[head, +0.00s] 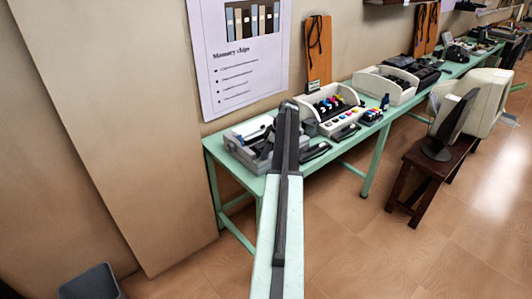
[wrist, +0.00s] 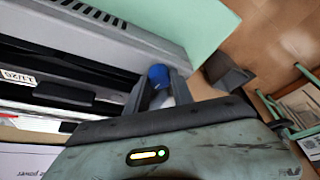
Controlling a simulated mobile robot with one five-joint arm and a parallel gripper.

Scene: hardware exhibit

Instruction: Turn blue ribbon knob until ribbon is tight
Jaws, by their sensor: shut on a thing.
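The blue ribbon knob (wrist: 158,74) is a small round blue knob at the side of a grey printer (wrist: 120,40) in the wrist view. My gripper (wrist: 160,84) is shut on the knob, with one grey finger on each side of it. The ribbon itself cannot be clearly made out, so its tightness cannot be told. In the head view the printer (head: 238,140) stands open at the near left end of the green table. My arm crosses in front of its right part, and the knob and fingertips cannot be made out there.
The green table (head: 212,150) runs along the wall to the right. Beside the printer, past my arm, is a pale open printer (head: 325,95) with coloured cartridges. A dark bin (head: 90,283) stands on the floor at lower left. A monitor (head: 450,125) sits on a brown stool.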

